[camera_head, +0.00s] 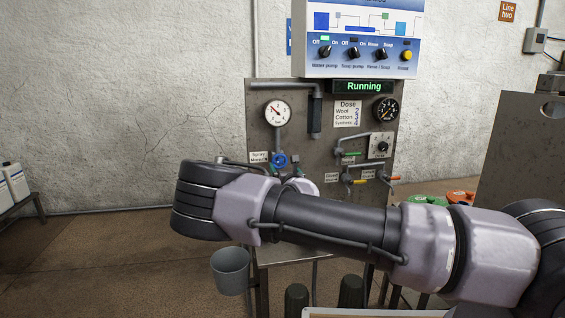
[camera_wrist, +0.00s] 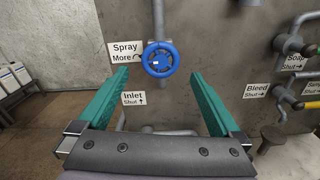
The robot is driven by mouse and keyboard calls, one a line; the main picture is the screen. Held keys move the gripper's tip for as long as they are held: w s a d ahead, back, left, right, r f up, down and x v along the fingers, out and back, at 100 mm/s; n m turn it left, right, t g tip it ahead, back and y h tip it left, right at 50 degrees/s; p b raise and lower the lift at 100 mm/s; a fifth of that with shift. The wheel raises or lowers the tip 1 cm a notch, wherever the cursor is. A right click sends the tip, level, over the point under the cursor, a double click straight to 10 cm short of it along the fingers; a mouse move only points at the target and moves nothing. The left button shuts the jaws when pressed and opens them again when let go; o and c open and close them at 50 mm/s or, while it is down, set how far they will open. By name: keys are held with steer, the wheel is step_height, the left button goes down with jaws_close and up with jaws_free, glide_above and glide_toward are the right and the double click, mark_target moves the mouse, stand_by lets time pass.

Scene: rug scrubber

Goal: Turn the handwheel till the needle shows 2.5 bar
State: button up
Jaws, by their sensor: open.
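The blue handwheel (camera_wrist: 160,59) is on the panel beside the "Spray More" label (camera_wrist: 126,51), on a vertical grey pipe. It also shows in the head view (camera_head: 279,160), just above my arm. The white round gauge (camera_head: 277,113) with a needle sits above it on the same pipe; its numbers are too small to read. My gripper (camera_wrist: 160,80) is open and empty, its two green fingers pointing toward the panel. In the wrist view the wheel appears between and beyond the fingertips, with no contact visible.
An "Inlet Shut" label (camera_wrist: 134,98) is below the wheel. To the right are "Bleed" (camera_wrist: 257,90) and "Soap" labels with pipes and coloured valve levers. A dark gauge (camera_head: 386,109) is at the panel's upper right. A grey bucket (camera_head: 230,271) is below my arm.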

mark_target(280, 161)
steer(key=x, duration=0.9)
steer(key=c, duration=1.2)
